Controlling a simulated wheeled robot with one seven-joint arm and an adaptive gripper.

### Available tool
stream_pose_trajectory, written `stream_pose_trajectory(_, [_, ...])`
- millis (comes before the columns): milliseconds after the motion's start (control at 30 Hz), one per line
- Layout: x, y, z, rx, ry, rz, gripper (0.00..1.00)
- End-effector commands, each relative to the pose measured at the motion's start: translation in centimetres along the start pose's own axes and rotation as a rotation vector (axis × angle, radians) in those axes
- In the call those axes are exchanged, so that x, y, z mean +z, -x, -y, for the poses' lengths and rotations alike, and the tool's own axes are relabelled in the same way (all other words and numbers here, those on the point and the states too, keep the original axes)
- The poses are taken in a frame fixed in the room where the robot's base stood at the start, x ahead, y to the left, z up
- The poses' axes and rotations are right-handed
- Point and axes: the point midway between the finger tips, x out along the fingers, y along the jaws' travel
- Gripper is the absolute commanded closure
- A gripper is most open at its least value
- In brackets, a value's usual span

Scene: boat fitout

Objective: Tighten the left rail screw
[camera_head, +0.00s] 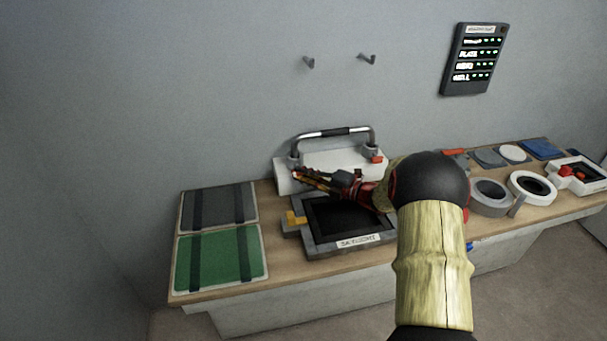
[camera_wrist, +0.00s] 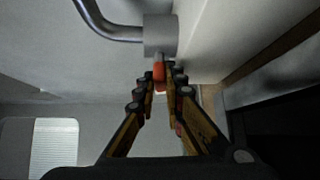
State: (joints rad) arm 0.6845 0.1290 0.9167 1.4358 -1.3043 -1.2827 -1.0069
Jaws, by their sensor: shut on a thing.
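The rail (camera_head: 334,132) is a bent metal bar with a black grip on a white block (camera_head: 330,159) at the back of the bench. In the wrist view its bar (camera_wrist: 108,28) enters a grey cylindrical mount (camera_wrist: 161,36). My gripper (camera_head: 297,174) is at the left mount, and in the wrist view its fingers (camera_wrist: 160,75) are shut on the orange-red left rail screw (camera_wrist: 159,71), just at the mount. My fingers cover part of that screw. The right rail screw (camera_head: 376,159), also orange-red, shows at the right mount.
A dark hatch frame labelled skylight (camera_head: 358,242) lies in front of the block. A green panel (camera_head: 221,258) and a grey panel (camera_head: 218,207) lie left. Round rings (camera_head: 531,187) and other parts fill the right. A wall display (camera_head: 474,58) and two hooks (camera_head: 367,59) are above.

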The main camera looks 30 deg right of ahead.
Motion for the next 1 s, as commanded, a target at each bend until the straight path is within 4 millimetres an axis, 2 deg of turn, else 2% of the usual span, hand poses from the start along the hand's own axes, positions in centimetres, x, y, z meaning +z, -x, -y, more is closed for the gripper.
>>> stream_pose_trajectory(633, [-0.09,-0.06,0.12,0.037,-0.039,-0.002,1.0])
stream_pose_trajectory(667, [-0.09,-0.06,0.12,0.037,-0.039,-0.002,0.89])
stream_pose_trajectory(767, [-0.09,-0.06,0.12,0.037,-0.039,-0.002,0.83])
stream_pose_trajectory(1000, [-0.05,-0.03,0.1,0.037,-0.038,-0.001,0.82])
